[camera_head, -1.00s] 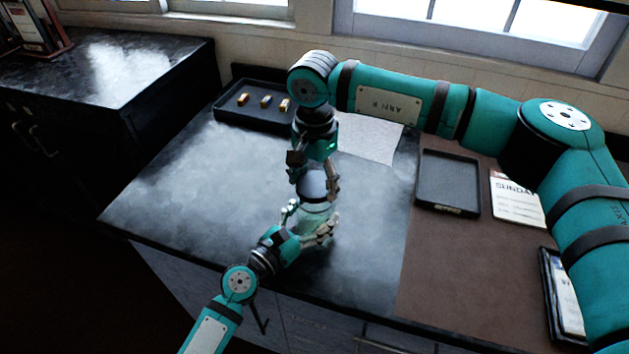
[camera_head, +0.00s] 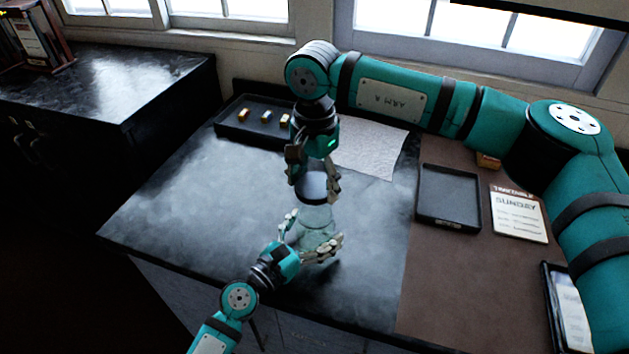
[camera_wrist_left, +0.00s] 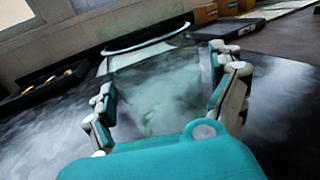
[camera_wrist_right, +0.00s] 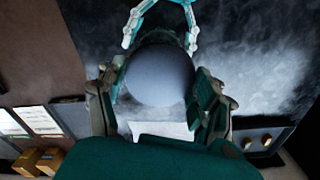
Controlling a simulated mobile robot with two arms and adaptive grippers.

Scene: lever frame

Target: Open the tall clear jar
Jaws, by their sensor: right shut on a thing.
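The tall clear jar (camera_head: 317,234), pale and greenish, stands upright on the dark counter. It fills the middle of the left wrist view (camera_wrist_left: 160,95), with its bare rim (camera_wrist_left: 145,46) at the top. My left gripper (camera_head: 316,236) is low at the jar, its fingers spread on both sides of the body; firm contact cannot be told. My right gripper (camera_head: 315,184) points down above the jar, shut on the round dark lid (camera_head: 314,188). The lid looks raised off the rim and also shows in the right wrist view (camera_wrist_right: 158,75).
A black tray (camera_head: 232,131) with several small blocks lies at the back left. A pale sheet (camera_head: 375,152) lies behind the jar. An empty black tray (camera_head: 447,196) and a printed card (camera_head: 519,214) lie on the brown mat (camera_head: 440,270). The counter left of the jar is clear.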

